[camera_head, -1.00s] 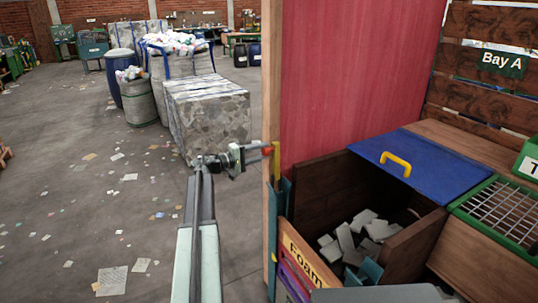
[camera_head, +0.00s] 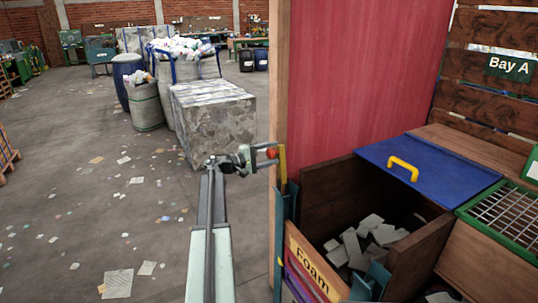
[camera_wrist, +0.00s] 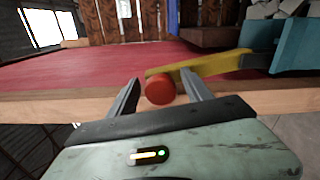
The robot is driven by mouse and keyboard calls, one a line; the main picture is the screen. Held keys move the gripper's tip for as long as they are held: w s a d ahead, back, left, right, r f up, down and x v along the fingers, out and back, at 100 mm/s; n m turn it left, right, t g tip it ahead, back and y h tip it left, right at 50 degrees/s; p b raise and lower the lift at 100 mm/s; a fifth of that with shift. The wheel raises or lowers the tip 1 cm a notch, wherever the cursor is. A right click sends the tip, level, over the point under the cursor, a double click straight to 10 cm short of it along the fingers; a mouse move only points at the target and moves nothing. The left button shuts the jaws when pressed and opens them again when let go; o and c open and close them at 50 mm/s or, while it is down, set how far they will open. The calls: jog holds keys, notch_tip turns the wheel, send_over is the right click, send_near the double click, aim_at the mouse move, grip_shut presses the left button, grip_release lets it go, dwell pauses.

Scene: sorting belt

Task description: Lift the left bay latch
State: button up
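The latch is a yellow bar (camera_head: 282,165) with a red knob (camera_head: 272,153), mounted at the edge of the wooden post beside the red panel. In the wrist view the yellow bar (camera_wrist: 215,64) runs to the right from behind the red knob (camera_wrist: 160,88). My gripper (camera_head: 268,155) is at the latch, with its fingers around the knob. In the wrist view my gripper (camera_wrist: 160,90) is open, one finger on each side of the knob. A gap shows at the left finger; whether the right finger touches is unclear.
The wooden post (camera_head: 280,80) and red panel (camera_head: 365,75) stand right of my arm. A grey bale (camera_head: 213,120) stands behind my gripper.

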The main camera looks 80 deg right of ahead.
jog(key=shift+w+a, duration=0.1)
jog(key=shift+w, duration=0.25)
jog(key=v, duration=0.7)
jog(key=shift+w+a, duration=0.2)
jog(key=shift+w, duration=0.05)
